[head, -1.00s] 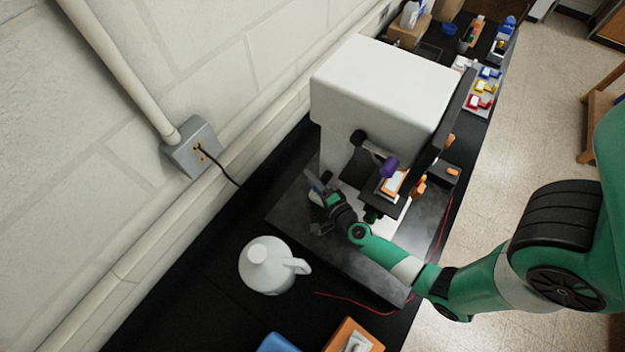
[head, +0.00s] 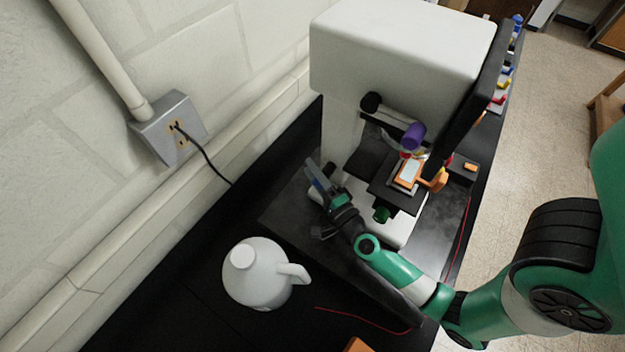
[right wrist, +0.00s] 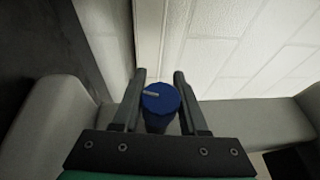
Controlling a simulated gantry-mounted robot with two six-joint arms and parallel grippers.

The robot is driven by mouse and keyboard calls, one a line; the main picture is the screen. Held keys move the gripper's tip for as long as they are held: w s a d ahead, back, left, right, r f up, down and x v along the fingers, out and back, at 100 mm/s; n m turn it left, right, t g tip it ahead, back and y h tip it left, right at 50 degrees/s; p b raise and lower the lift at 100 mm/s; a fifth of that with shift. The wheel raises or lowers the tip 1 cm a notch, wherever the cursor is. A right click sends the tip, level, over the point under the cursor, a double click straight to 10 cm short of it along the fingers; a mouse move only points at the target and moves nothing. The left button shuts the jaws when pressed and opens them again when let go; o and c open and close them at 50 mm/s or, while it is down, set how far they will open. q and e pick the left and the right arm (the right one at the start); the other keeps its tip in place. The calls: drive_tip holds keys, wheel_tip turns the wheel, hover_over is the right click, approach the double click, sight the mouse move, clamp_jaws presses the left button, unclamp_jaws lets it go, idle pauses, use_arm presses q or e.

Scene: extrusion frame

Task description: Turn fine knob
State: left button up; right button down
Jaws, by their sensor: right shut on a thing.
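The white microscope (head: 395,50) stands on a dark base plate, with a purple objective (head: 413,135) above its black stage. A green knob (head: 381,214) shows low on its front side. In the right wrist view, a round blue knob (right wrist: 161,100) with a pale pointer line sits between my two fingers. The pointer lies nearly level, toward the left. My right gripper (head: 321,176) is low beside the microscope's base, shut on the blue knob; it also shows in the right wrist view (right wrist: 160,85). In the head view the knob is mostly hidden by the gripper. My left gripper is out of view.
A white jug (head: 262,275) stands on the black bench left of my right arm. An orange-framed slide (head: 409,172) lies on the stage. A wall outlet (head: 170,128) with a black cord is at left. A thin red cable (head: 360,322) runs along the bench.

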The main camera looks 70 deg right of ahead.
drive_tip(key=shift+c, duration=2.2)
unclamp_jaws()
drive_tip(key=v, duration=1.1)
drive_tip(key=shift+s+a, duration=0.2)
drive_tip(key=shift+s, duration=0.05)
